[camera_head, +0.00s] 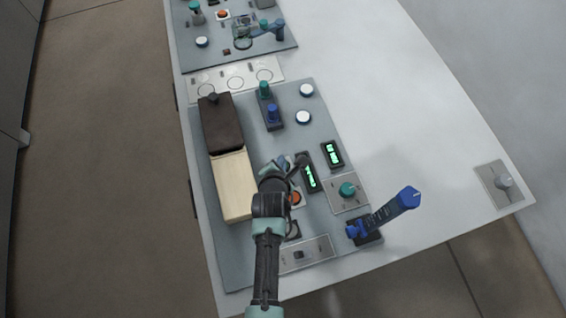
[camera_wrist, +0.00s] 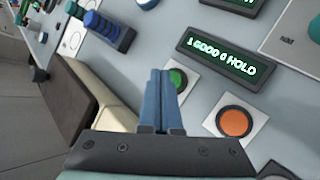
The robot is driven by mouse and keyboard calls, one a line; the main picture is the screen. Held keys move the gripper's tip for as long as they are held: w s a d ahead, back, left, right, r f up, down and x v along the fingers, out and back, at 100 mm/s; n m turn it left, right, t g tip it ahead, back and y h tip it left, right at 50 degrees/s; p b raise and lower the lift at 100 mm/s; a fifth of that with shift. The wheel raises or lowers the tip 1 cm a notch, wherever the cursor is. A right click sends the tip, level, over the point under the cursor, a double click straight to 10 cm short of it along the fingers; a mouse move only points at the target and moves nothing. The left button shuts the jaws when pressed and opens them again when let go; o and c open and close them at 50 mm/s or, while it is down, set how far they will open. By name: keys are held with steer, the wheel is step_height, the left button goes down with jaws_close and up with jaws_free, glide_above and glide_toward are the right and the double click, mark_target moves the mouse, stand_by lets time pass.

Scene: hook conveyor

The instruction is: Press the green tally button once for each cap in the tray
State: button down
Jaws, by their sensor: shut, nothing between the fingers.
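The green button (camera_wrist: 178,80) is on a pale square plate in the wrist view, partly hidden behind my gripper's fingers. My gripper (camera_wrist: 161,73) is shut and empty, with its blue fingertips just left of the button; I cannot tell if they touch it. In the head view my gripper (camera_head: 281,163) is over the panel, and the green button is hidden. The display (camera_wrist: 222,57) seems to read "1 GOOD 0 HOLD", the second digit being unclear.
An orange button (camera_wrist: 233,122) is right of the green one. A wooden box (camera_head: 234,184) with a dark brown part (camera_head: 220,125) stands at the left. A blue lever (camera_head: 392,212), a teal knob (camera_head: 347,190) and a second display (camera_head: 332,153) are to the right. The white tabletop's right side is mostly clear.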

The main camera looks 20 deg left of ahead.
steer(key=shift+f, duration=0.2)
steer(key=shift+f+b, duration=0.3)
steer(key=shift+f+b, duration=0.3)
steer(key=shift+f, duration=0.1)
stand_by(0.8)
stand_by(0.4)
steer(key=shift+r+p, duration=0.85)
steer(key=shift+p, duration=0.05)
step_height(320, 180, up, 5)
steer(key=p, duration=0.5)
stand_by(0.5)
